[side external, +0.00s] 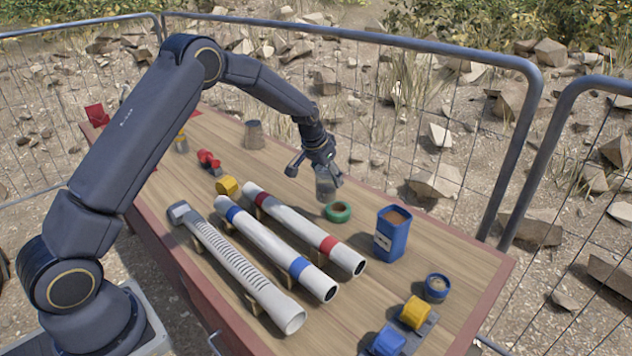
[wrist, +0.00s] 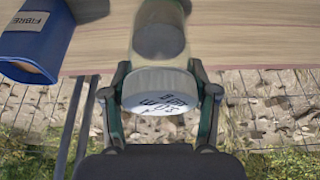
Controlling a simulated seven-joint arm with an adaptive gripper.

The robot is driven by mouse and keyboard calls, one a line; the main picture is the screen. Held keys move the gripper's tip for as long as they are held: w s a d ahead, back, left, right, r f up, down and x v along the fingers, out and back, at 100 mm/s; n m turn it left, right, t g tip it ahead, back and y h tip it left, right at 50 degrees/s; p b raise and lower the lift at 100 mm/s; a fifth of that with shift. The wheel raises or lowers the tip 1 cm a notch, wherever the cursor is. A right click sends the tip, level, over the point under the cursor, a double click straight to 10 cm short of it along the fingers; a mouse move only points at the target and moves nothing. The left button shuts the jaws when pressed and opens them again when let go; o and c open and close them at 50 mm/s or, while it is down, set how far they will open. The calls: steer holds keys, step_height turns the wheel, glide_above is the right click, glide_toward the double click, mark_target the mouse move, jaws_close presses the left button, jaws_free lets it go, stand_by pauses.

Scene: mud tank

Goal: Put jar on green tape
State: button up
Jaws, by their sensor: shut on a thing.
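The jar (side external: 326,188) is a clear container with greyish contents, held off the table in the side external view. My gripper (side external: 332,176) is shut on it. In the wrist view the jar (wrist: 160,42) sits between the two fingers of my gripper (wrist: 160,98), its pale lid with dark lettering facing the camera. The green tape (side external: 338,211) is a ring lying flat on the wooden table, just below and slightly right of the jar in the side external view. The tape cannot be made out in the wrist view.
A blue box (side external: 391,235) labelled FIBRE stands right of the tape; it also shows in the wrist view (wrist: 32,42). White pipes (side external: 290,235) lie left of the tape. A small blue tub (side external: 436,287) and yellow and blue clamps (side external: 414,313) are nearer the front right corner.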

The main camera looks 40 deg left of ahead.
steer(key=shift+w+a+x, duration=0.1)
steer(key=shift+w+x, duration=0.05)
steer(key=shift+x, duration=1.65)
steer(key=shift+w+a+x, duration=0.1)
steer(key=shift+w+x, duration=0.05)
steer(key=shift+x, duration=1.65)
steer(key=o, duration=1.6)
steer(key=shift+s+f, duration=0.1)
